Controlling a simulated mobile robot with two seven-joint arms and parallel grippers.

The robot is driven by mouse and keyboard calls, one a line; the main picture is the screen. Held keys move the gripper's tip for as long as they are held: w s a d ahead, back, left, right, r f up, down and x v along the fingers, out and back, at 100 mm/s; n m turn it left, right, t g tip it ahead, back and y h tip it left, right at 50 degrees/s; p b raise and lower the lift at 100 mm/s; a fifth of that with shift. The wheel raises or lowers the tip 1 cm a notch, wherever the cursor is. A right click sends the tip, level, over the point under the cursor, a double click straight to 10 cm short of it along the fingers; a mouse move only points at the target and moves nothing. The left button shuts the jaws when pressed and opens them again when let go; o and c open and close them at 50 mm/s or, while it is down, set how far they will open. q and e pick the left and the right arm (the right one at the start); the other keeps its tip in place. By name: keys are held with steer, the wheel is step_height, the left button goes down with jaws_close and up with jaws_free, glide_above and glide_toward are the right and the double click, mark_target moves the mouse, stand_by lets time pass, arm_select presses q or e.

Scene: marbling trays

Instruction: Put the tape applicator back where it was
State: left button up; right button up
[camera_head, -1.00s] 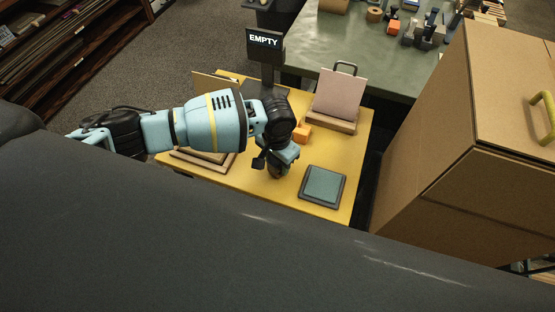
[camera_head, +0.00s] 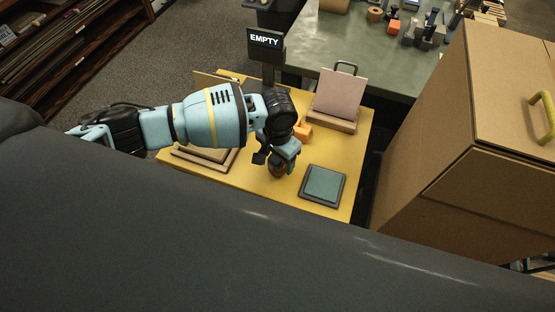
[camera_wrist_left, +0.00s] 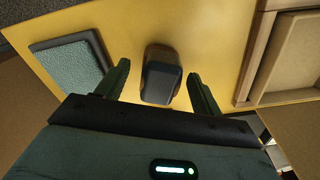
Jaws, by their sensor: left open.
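My left gripper (camera_head: 279,163) hangs over the front middle of the yellow table, pointing down. In the left wrist view, its open fingers (camera_wrist_left: 159,76) stand on either side of a dark, rounded block-like object (camera_wrist_left: 161,82), with a gap on both sides. In the head view, a brownish part of this object (camera_head: 277,172) shows just below the gripper; the rest is hidden. An orange object (camera_head: 303,131) lies behind the gripper, partly covered. I cannot tell for sure which one is the tape applicator. My right gripper is not in view.
A teal pad in a dark frame (camera_head: 323,185) lies right of the gripper, and a wooden tray (camera_head: 222,168) lies left. A pink card in a wooden stand (camera_head: 339,98) and an "EMPTY" sign (camera_head: 265,40) stand behind. A large cardboard box (camera_head: 450,130) is at right.

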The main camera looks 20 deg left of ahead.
arm_select(q)
step_height(320, 180, up, 10)
steer(key=shift+w+f+p, duration=0.1)
steer(key=shift+f+p, duration=0.15)
steer(key=shift+p, duration=0.3)
steer(key=shift+r, duration=0.5)
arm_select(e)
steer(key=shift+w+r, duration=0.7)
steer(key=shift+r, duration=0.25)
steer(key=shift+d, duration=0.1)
arm_select(q)
steer(key=s+d+f+t+h, duration=0.4)
steer(key=s+d+f+h, duration=0.35)
steer(key=s+d, duration=0.35)
steer(key=s+a+f+n+t+y, duration=0.1)
steer(key=s+a+f+t+y, duration=0.1)
steer(key=s+a+f, duration=0.3)
steer(key=s+a+f+n+t+y, duration=0.1)
steer(key=s+a+f, duration=0.5)
steer(key=s+a, duration=0.6)
steer(key=t+y, duration=0.1)
steer(key=y, duration=0.1)
steer(key=shift+a+f+n+t+y, duration=0.3)
steer(key=shift+a+n+t+y, duration=0.05)
steer(key=shift+a+n+t, duration=0.05)
steer(key=shift+s, duration=0.1)
